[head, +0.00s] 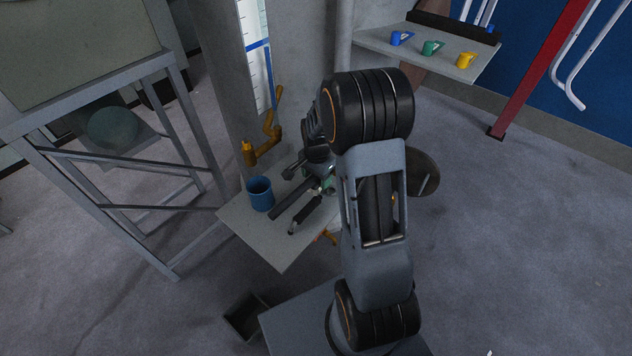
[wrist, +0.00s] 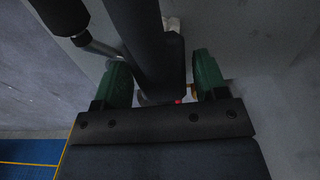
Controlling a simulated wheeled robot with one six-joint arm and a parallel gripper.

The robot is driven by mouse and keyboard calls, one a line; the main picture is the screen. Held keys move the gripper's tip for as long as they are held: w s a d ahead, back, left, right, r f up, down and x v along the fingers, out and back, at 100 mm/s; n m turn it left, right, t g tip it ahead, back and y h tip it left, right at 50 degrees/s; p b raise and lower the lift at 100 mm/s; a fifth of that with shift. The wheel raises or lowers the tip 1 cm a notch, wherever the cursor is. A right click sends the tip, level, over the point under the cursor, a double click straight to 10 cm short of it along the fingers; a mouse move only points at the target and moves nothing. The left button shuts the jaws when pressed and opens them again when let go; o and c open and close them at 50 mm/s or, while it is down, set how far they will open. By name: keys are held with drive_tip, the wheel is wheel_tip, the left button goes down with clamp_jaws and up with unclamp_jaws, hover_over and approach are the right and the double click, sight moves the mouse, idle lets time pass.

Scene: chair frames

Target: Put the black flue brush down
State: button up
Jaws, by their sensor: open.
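The black flue brush (head: 292,201), which I take to be the long dark bar, lies at a slant on the small grey table (head: 281,252). In the wrist view the dark bar (wrist: 150,45) runs between the two green fingertips. My gripper (head: 327,184) is low over the table at the bar's far end. Its fingers (wrist: 163,80) are open, one on each side of the bar, with a gap visible on the right. The bar's far end is hidden by my wrist. I cannot tell whether the bar touches the left finger.
A black-and-grey tool (head: 304,215) lies close beside the bar. A blue cup (head: 261,194) stands at the table's left. A brown-yellow jointed object (head: 264,140) is behind it by the pillar. A grey metal frame (head: 150,205) stands left. A shelf (head: 440,58) holds small coloured cups.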

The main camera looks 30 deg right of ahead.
drive_tip(key=shift+f, duration=0.55)
drive_tip(key=shift+c, duration=0.3)
drive_tip(key=c, duration=0.8)
drive_tip(key=shift+r, duration=0.1)
